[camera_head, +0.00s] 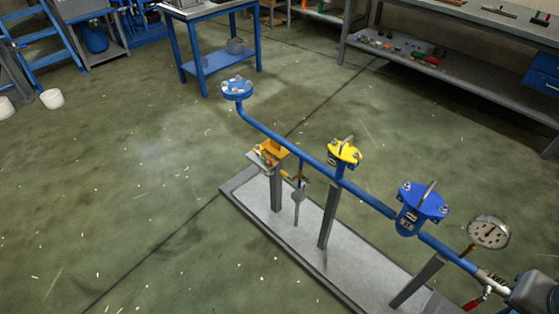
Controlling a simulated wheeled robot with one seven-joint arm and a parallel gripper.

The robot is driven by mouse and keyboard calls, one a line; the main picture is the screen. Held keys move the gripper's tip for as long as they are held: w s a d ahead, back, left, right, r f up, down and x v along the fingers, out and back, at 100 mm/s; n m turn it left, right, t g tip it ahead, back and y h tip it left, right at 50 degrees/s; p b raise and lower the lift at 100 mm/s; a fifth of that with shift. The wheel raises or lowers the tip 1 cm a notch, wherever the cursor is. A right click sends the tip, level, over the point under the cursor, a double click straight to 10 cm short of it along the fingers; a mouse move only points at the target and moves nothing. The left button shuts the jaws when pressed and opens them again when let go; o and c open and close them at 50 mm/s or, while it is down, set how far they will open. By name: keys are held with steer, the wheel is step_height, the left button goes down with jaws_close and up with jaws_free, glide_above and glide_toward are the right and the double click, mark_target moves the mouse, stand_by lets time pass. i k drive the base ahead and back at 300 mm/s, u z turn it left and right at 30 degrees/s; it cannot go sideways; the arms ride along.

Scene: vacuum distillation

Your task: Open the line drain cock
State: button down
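A blue pipe line (272,134) runs from upper left to lower right above a grey base plate (312,226). A short branch hangs below the pipe, left of the yellow-topped unit, with a small brass-coloured cock (300,179) on it. A red handle (473,304) shows at the lower right, below the line's silver end fitting (489,280). My gripper is not in view.
The line carries a yellow-topped unit (344,152), a blue-topped unit (421,202) and a round gauge (488,232). A dark body (536,294) fills the lower right corner. A blue table (208,60) and a long bench (455,77) stand behind.

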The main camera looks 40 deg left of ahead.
mark_target(284, 174)
steer(key=u, duration=0.3)
steer(key=k, duration=0.7)
steer(key=u, duration=1.2)
steer(key=i, duration=1.65)
